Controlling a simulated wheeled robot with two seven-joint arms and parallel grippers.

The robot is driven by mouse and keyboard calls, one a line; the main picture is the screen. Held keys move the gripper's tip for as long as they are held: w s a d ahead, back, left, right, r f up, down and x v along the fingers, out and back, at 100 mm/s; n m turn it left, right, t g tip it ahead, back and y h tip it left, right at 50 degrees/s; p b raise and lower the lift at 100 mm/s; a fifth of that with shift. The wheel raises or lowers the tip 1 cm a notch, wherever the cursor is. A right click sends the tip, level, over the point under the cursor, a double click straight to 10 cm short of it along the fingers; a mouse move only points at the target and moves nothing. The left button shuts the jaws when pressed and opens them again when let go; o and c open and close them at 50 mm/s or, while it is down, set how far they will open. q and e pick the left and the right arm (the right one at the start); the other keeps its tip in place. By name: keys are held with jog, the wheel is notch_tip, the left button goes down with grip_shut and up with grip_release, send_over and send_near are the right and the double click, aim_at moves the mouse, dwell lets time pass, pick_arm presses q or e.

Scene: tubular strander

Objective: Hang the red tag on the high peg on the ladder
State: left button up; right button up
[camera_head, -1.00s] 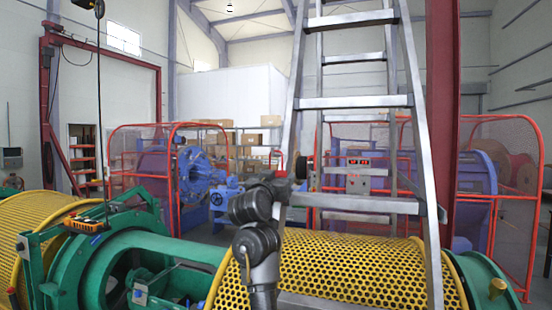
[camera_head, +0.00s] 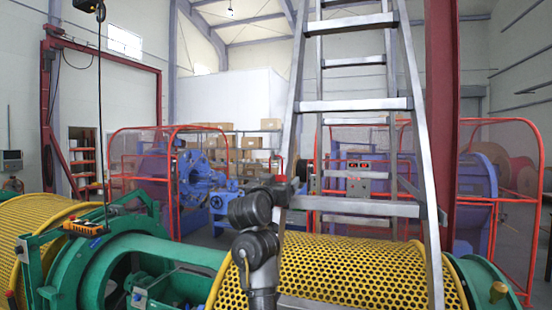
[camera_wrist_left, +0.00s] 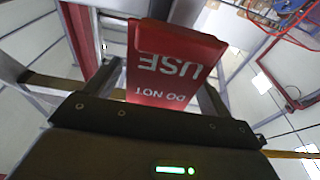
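The red tag (camera_wrist_left: 175,62), with white "DO NOT USE" lettering upside down, fills the middle of the left wrist view. It stands between the two fingers of my left gripper (camera_wrist_left: 160,88), which look closed on its sides. In the head view my left gripper (camera_head: 293,182) is small and dark, at the left rail of the metal ladder (camera_head: 352,105). A small red patch (camera_head: 281,178) shows by it; I cannot tell if it is the tag. I cannot make out the high peg. My right gripper is not in view.
A yellow perforated drum (camera_head: 340,270) lies below the ladder, with green machine frames (camera_head: 150,250) to the left. A red column (camera_head: 442,120) stands just right of the ladder. Red-framed mesh guards (camera_head: 500,195) and a blue machine (camera_head: 200,175) are behind.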

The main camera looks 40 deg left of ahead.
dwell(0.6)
pick_arm(q)
jog(key=v, duration=0.9)
dwell(0.7)
dwell(0.4)
